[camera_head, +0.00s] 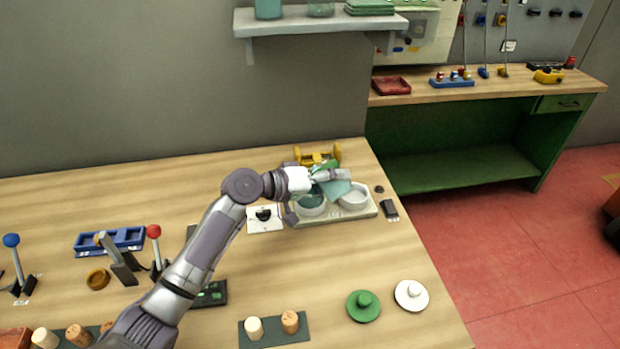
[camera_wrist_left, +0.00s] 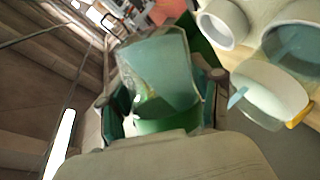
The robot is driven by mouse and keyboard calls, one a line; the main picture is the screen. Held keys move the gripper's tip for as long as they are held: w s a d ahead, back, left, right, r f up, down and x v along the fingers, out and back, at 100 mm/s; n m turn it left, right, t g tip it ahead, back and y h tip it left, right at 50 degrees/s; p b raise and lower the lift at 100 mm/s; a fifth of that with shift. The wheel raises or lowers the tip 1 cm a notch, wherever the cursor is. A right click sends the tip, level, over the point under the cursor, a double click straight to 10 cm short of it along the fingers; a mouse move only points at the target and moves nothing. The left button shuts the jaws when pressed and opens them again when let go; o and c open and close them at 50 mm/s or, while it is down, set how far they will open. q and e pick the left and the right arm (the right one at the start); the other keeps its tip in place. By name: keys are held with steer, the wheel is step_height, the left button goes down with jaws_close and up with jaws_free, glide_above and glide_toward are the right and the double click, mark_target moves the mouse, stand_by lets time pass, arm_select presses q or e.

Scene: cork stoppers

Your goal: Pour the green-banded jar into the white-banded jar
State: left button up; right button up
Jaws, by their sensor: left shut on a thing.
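My left gripper (camera_head: 325,178) is shut on the green-banded jar (camera_head: 336,189), a clear teal glass jar. It holds the jar tilted, above the pale tray (camera_head: 345,215) at the table's back right. In the left wrist view, the jar (camera_wrist_left: 158,75) sits between the fingers, with its green band near the palm. What is inside it is unclear. The white-banded jar (camera_head: 312,202) appears to stand in the tray's left round holder, partly behind my gripper. Its pale rim (camera_wrist_left: 268,92) shows beside the held jar in the left wrist view. My right gripper is not in view.
The tray's right round holder (camera_head: 354,196) looks empty. A yellow object (camera_head: 318,156) stands behind the tray. A green lid (camera_head: 363,306) and a white lid (camera_head: 411,295) lie at the front right. Corks stand on a dark mat (camera_head: 274,332). A wall shelf (camera_head: 320,24) hangs above.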

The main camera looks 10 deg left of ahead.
arm_select(q)
steer(key=shift+f+n+h+b, duration=0.35)
steer(key=shift+n+h+b, duration=0.2)
steer(key=shift+n, duration=0.45)
stand_by(2.2)
steer(key=shift+w+a+r+n+h+p, duration=0.2)
steer(key=shift+a+r+n+p, duration=0.1)
steer(key=shift+r, duration=0.3)
steer(key=shift+w+a+r+n+h+p, duration=0.2)
steer(key=shift+r+n, duration=0.1)
steer(key=shift+r, duration=0.3)
stand_by(0.8)
steer(key=shift+w+a+f+n+h+b, duration=0.15)
steer(key=shift+f+n+h+b, duration=0.2)
steer(key=shift+n+b, duration=0.3)
stand_by(1.1)
steer(key=shift+r+n, duration=0.15)
steer(key=shift+n, duration=0.2)
